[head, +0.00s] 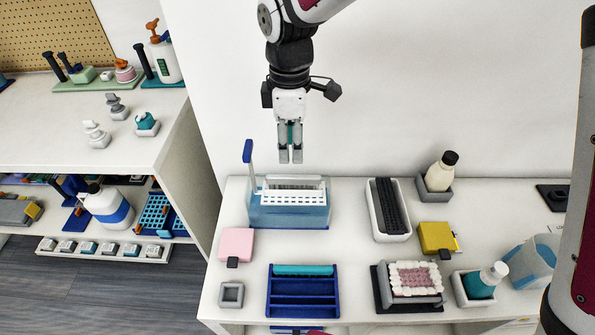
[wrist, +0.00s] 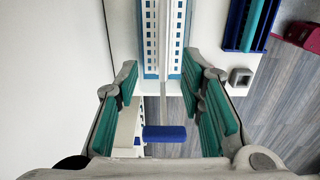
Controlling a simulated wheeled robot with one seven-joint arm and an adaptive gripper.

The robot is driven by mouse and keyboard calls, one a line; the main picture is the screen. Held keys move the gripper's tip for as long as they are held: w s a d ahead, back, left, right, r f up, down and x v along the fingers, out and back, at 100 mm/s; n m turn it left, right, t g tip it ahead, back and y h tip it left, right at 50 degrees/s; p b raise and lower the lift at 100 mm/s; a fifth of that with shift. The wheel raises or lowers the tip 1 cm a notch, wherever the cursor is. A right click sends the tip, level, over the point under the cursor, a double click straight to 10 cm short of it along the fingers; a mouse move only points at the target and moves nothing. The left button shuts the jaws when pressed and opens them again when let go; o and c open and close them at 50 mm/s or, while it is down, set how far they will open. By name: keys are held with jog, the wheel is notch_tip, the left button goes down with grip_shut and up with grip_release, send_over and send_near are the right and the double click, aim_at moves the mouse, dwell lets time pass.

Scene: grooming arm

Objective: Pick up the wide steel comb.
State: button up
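My gripper (head: 290,157) hangs fingers-down above the back of the white table, over a clear blue tank (head: 289,219). In the wrist view its teal-padded fingers (wrist: 161,72) are wide apart with nothing between the pads. A white slotted rack (head: 293,194) sits in the tank, below the fingertips. A blue-ended grey bar (head: 248,152) stands up at the tank's left end; its blue end (wrist: 164,134) shows low between the fingers in the wrist view. I cannot pick out a wide steel comb for certain; anything inside the tank is hard to make out.
A white tray with a black ridged insert (head: 388,206) stands right of the tank. In front are a pink block (head: 237,244), a blue compartment tray (head: 302,294) and a brush-like block (head: 414,277). Bottles (head: 440,172) stand at right. The wall is close behind.

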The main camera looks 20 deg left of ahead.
aim_at(293, 176)
notch_tip(293, 176, down, 5)
jog(key=shift+r, duration=0.1)
jog(key=shift+s+d+f, duration=0.15)
jog(key=shift+f, duration=1.2)
jog(key=shift+s+d+f, duration=0.1)
jog(key=shift+f, duration=1.25)
grip_shut()
